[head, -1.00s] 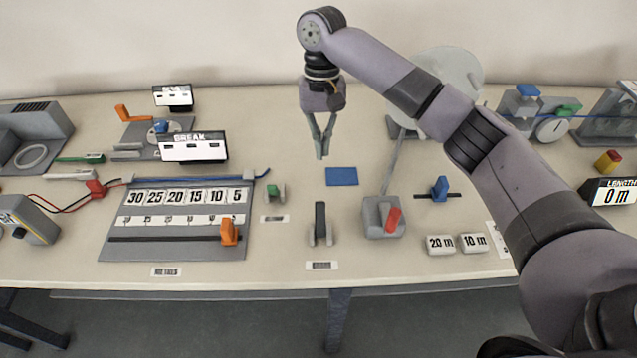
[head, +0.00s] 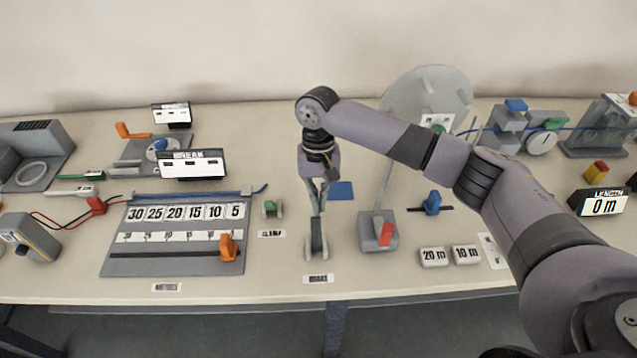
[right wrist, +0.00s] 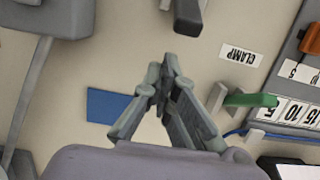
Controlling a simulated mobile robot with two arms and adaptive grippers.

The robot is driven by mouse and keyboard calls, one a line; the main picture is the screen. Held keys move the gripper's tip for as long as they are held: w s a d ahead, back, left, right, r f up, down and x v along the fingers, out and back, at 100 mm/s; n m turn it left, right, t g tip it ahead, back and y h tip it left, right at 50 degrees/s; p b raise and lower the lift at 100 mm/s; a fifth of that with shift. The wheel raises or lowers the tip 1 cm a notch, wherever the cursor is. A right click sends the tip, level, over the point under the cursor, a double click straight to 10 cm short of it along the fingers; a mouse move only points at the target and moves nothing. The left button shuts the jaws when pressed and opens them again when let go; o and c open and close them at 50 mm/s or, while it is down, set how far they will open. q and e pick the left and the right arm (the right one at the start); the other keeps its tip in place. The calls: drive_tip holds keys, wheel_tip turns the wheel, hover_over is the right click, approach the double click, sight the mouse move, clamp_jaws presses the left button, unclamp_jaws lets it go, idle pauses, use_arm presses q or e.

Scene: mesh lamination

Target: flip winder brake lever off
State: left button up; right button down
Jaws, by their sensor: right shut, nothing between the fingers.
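The brake lever (head: 316,236) is a dark lever in a small grey bracket near the table's front edge, behind a label that seems to read BRAKE (head: 318,279). My right gripper (head: 316,212) is shut and empty, pointing down at the top of this lever. Its fingers partly cover the lever in the head view, and I cannot tell whether they touch it. In the right wrist view the closed fingertips (right wrist: 166,68) are close to the dark lever (right wrist: 187,14). My left gripper is not in view.
The green clamp lever (head: 270,208) stands left of my gripper. The winder's grey base with a red lever (head: 384,234) is close on the right. A blue pad (head: 341,190) lies behind. The numbered board with an orange slider (head: 227,247) is further left.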

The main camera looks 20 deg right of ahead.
drive_tip(key=shift+s+a+r, duration=0.2)
drive_tip(key=shift+s+r, duration=0.3)
drive_tip(key=shift+s, duration=0.5)
use_arm(q)
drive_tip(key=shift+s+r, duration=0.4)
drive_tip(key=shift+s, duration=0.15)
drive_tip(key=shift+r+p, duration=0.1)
drive_tip(key=shift+p, duration=0.2)
